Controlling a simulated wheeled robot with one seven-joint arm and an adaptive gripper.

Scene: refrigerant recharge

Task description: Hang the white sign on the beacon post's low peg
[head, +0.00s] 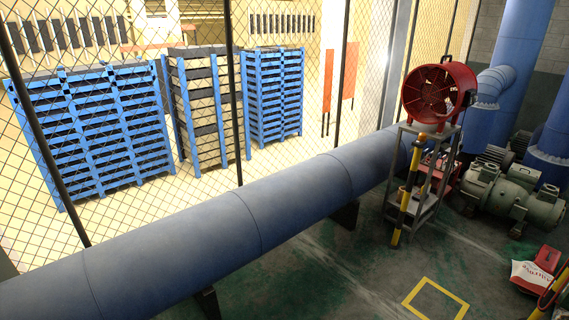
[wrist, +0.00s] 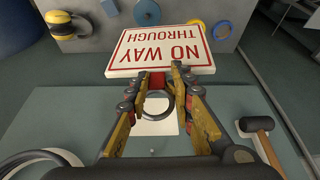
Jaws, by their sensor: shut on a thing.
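The white sign (wrist: 160,48), with red "NO WAY THROUGH" lettering and a red border, shows upside down in the wrist view. My gripper (wrist: 160,80) is shut at the sign's near edge, with a red piece between its fingers. A dark ring (wrist: 143,114) shows between the fingers; I cannot tell whether it is joined to the sign. My gripper is not in the head view. A yellow-and-black striped post (head: 408,195) stands by the fan stand there.
In the wrist view, a mallet (wrist: 263,140) lies right on the grey-green surface (wrist: 75,115) and a coiled ring (wrist: 35,160) lies left. In the head view, a large blue pipe (head: 250,215) crosses before the mesh fence; a red fan (head: 436,90) tops the stand.

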